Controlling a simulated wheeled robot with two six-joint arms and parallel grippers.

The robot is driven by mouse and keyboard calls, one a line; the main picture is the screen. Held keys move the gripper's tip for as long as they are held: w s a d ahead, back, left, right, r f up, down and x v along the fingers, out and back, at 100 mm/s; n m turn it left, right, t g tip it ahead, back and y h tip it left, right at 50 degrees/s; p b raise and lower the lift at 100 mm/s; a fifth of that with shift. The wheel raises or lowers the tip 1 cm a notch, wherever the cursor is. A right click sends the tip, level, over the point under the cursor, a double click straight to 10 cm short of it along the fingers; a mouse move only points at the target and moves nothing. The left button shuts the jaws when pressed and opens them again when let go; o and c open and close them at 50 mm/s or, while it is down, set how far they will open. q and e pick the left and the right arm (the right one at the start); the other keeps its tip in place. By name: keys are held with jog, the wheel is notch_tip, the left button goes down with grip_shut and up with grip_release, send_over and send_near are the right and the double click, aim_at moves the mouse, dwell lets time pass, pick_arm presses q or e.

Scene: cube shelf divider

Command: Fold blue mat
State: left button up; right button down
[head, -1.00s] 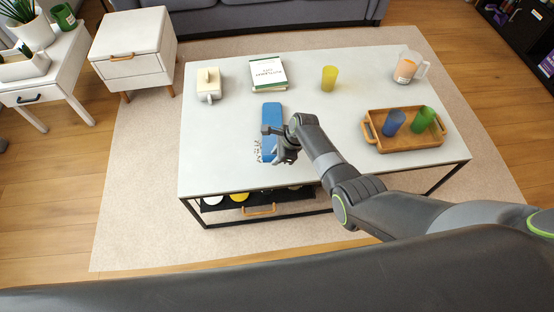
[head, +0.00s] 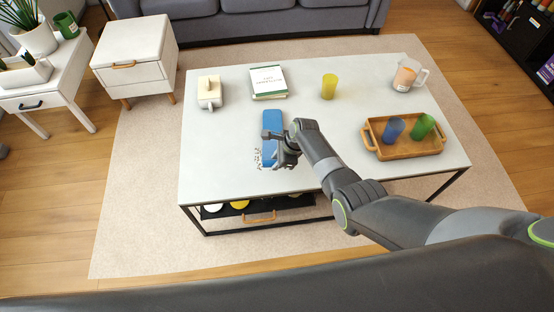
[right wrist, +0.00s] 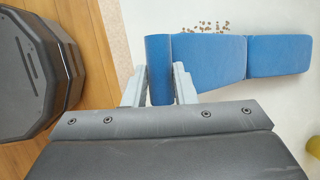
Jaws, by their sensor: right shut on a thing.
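The blue mat (head: 272,119) is a long narrow strip on the white coffee table, left of its middle. In the right wrist view it shows as two flat blue panels (right wrist: 278,55) with a seam, plus a raised, curled end (right wrist: 158,55) between my fingers. My right gripper (right wrist: 158,88) is shut on that end. In the head view my right gripper (head: 272,137) covers part of the mat's near half. My left gripper is not in view.
Brown crumbs (right wrist: 205,27) lie beside the mat. A wooden tray (head: 410,150) with two cups is at right. An open drawer (head: 259,216) sits below the table's front.

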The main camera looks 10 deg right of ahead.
dwell(0.4)
jog(key=c, duration=1.2)
grip_release()
jog(key=shift+o, duration=0.2)
jog(key=shift+r, duration=0.1)
jog(key=shift+d+r+p, duration=0.15)
jog(key=shift+r+p, duration=0.15)
jog(key=p+v, duration=0.5)
jog(key=v, duration=1.1)
jog(key=shift+r, duration=0.25)
jog(key=shift+s+d, duration=0.1)
jog(key=shift+s, duration=0.05)
